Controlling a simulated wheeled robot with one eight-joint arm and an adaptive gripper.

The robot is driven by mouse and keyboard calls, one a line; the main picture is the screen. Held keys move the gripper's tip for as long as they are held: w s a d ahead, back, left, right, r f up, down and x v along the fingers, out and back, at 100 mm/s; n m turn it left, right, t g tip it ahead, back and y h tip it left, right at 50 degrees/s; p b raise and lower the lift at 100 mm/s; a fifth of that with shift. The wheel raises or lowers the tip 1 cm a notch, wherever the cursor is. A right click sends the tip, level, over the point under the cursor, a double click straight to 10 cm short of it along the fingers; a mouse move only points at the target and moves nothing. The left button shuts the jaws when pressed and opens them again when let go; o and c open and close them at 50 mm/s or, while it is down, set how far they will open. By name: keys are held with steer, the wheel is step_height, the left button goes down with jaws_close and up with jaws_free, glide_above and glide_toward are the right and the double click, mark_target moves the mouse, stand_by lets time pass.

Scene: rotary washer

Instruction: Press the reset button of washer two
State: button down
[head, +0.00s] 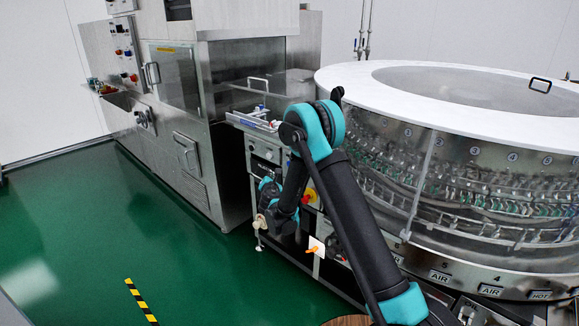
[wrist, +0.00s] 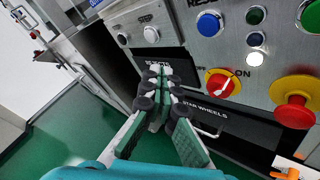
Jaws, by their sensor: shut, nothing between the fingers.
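A steel control panel (wrist: 185,50) fills the upper part of the wrist view. A blue button (wrist: 209,23) sits under a cut-off label starting "RES", upper right of my fingertips. I cannot tell whether the tips touch anything. In the head view the panel (head: 265,151) is partly hidden by my arm, and my fingertips are not clear there. No washer number is legible.
The round glass-walled washer (head: 480,190) stands at right, a steel cabinet (head: 195,170) at left. Green floor (head: 110,240) is open at left.

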steer(key=w+d, duration=0.5)
steer(key=w, duration=0.1)
steer(key=shift+w, duration=0.3)
steer(key=shift+w+d, duration=0.1)
steer(key=shift+d, duration=0.05)
stand_by(1.3)
steer(key=shift+w+d, duration=0.15)
steer(key=shift+w, duration=0.1)
steer(key=shift+w+d, duration=0.3)
steer(key=shift+w, duration=0.05)
stand_by(0.8)
stand_by(0.3)
steer(key=shift+s+a, duration=0.5)
steer(key=shift+s, duration=0.2)
steer(key=shift+a, duration=0.1)
steer(key=shift+s+a, duration=0.75)
steer(key=shift+s, duration=0.25)
steer(key=shift+s+a, duration=0.7)
steer(key=shift+s, duration=0.25)
